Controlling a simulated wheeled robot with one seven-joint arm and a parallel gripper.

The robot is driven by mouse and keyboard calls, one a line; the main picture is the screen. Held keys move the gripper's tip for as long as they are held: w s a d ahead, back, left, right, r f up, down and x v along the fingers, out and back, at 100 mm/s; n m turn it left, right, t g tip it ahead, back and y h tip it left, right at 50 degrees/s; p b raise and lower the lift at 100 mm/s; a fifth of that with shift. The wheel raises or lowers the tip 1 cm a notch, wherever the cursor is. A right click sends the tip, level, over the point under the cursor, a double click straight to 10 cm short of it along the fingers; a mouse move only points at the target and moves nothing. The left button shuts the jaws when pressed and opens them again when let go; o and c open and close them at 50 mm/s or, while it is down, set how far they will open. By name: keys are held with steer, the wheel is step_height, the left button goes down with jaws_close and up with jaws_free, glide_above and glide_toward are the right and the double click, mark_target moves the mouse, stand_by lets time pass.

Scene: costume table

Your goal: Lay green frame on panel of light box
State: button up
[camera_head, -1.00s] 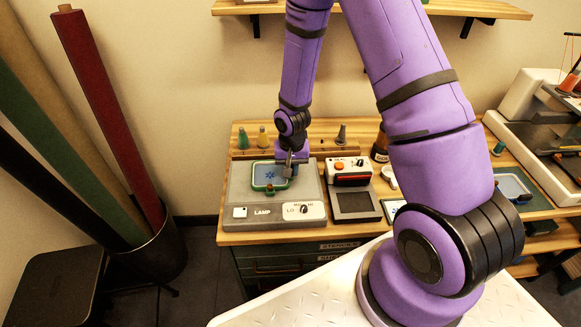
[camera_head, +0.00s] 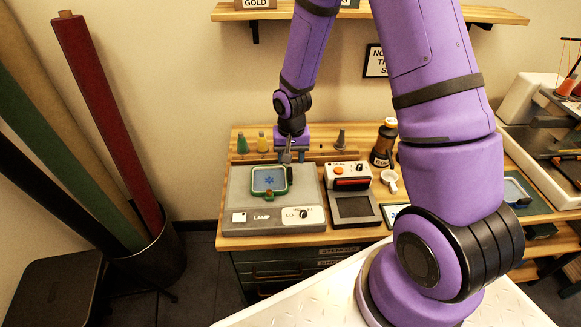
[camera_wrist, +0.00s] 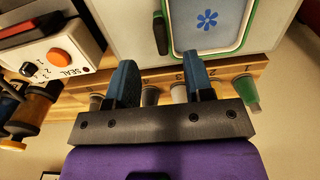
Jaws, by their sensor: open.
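The green frame (camera_head: 270,192) lies on the panel on top of the grey light box (camera_head: 309,197). It has rounded corners, a small brown clasp at its front edge and a pale blue inside with a blue flower. The frame also shows at the top of the wrist view (camera_wrist: 246,40), where the light box (camera_wrist: 128,40) is partly cut off. My gripper (camera_head: 287,155) is behind the frame, above the table's rear part, apart from it. In the wrist view my gripper (camera_wrist: 160,75) has its two blue fingers spread with nothing between them.
A sealing device (camera_head: 351,174) with an orange button stands right of the light box. Several thread cones stand in a wooden rack (camera_head: 318,155) behind it, below my gripper.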

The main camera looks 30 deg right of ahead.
steer(key=s+d+r+n+t, duration=0.1)
steer(key=s+r, duration=0.3)
steer(key=r, duration=0.9)
steer(key=s+d+r+n+t, duration=0.15)
steer(key=s+r, duration=0.25)
steer(key=r, duration=0.9)
steer(key=s+r+n+t, duration=0.1)
steer(key=s+r, duration=0.4)
steer(key=s, duration=0.3)
steer(key=s+r+n+t, duration=0.1)
steer(key=s+r, duration=0.5)
steer(key=s, duration=0.2)
steer(key=shift+s+a+t, duration=0.2)
steer(key=shift+a+t, duration=0.15)
steer(key=shift+a, duration=0.05)
steer(key=shift+c, duration=0.4)
